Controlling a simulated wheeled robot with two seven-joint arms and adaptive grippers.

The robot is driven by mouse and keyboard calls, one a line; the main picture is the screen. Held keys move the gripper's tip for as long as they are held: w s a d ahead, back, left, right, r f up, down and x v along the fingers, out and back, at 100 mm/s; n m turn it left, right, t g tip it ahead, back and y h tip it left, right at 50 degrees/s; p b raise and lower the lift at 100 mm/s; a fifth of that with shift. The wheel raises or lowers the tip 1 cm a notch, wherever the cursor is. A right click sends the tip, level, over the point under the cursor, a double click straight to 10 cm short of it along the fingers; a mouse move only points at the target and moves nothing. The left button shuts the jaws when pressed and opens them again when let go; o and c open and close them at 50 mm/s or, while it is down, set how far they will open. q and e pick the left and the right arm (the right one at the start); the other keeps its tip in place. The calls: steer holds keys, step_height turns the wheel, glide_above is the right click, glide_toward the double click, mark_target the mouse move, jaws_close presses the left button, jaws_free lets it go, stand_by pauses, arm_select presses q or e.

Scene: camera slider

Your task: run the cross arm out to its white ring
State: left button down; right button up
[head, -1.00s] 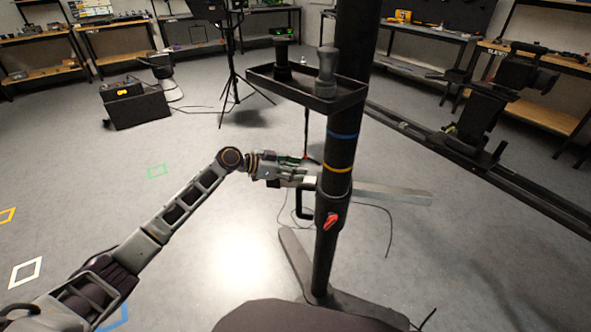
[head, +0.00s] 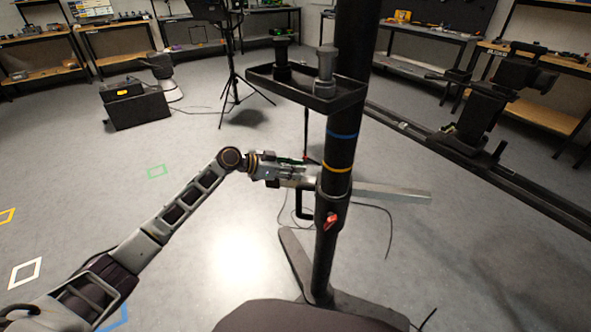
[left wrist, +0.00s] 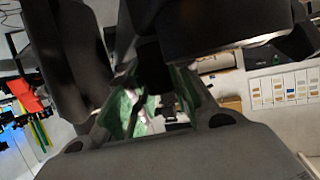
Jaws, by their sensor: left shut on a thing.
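The cross arm (head: 385,192) is a pale grey bar. It passes behind the black column (head: 325,240) at a collar with a red knob (head: 331,220), and most of its visible length sticks out to the right. A black loop handle (head: 304,205) hangs at its left end, beside the column. My left gripper (head: 300,171) is shut at this left end; its fingers partly hide what they hold. In the left wrist view, green finger parts (left wrist: 118,112) flank a dark thing. I cannot make out a white ring on the bar. My right gripper is not in view.
A tray (head: 305,92) with two dark knobbed posts is fixed to the column above my gripper. A black slider rail (head: 530,195) carrying a camera (head: 520,75) runs across the right.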

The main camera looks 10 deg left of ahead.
arm_select(q)
steer(key=shift+a, duration=0.4)
steer(key=shift+a+f+b, duration=0.1)
steer(key=shift+a+b, duration=0.2)
steer(key=shift+a, duration=0.1)
steer(key=a+b, duration=0.3)
steer(key=a, duration=0.7)
steer(key=shift+a+r+b, duration=0.15)
steer(key=shift+r+b, duration=0.05)
steer(key=shift+b, duration=0.2)
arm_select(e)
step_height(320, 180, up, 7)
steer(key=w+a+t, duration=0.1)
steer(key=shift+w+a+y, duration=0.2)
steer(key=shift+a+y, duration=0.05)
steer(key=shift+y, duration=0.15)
arm_select(q)
steer(key=c, duration=1.3)
jaws_free()
steer(key=shift+o, duration=0.2)
steer(key=shift+s, duration=0.1)
steer(key=v, duration=1.1)
steer(key=shift+s+a, duration=0.2)
steer(key=shift+a, duration=0.1)
